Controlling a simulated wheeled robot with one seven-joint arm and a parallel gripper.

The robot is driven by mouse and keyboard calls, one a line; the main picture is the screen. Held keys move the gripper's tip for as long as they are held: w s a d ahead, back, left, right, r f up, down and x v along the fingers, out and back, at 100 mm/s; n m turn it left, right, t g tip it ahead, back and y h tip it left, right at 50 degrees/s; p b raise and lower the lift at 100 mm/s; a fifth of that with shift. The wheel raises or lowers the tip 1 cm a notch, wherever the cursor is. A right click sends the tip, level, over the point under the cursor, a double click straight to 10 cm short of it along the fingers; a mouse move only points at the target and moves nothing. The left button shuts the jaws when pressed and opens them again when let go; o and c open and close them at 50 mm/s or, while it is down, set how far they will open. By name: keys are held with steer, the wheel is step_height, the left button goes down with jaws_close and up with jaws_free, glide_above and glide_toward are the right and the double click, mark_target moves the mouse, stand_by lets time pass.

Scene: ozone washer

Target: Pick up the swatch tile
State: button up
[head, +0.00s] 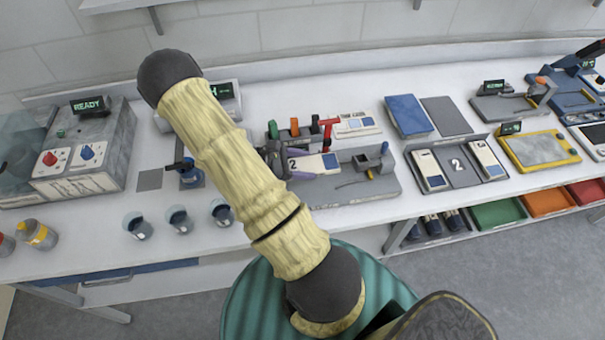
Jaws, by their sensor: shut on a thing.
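A white swatch tile (312,165) with a blue patch shows near the middle of the head view, just right of my forearm. My gripper (288,162) is a dark shape at the tile's left end, partly hidden behind my pale arm. It is shut on the tile. The tile is over or in front of a grey fixture (345,191); I cannot tell how high it is above it. Two similar white tiles lie in a grey tray (458,172) marked "2" to the right.
Three small dark cups (179,220) stand near the bench's front edge at left. A grey machine (88,150) reading "READY" is at far left. Colored-handled tools (295,128) stand behind the fixture. A blue panel (408,115) and a yellow-framed tray (540,148) lie at right.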

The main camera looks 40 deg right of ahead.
mark_target(303, 166)
step_height(303, 166, up, 12)
steer(key=b, duration=0.1)
stand_by(1.0)
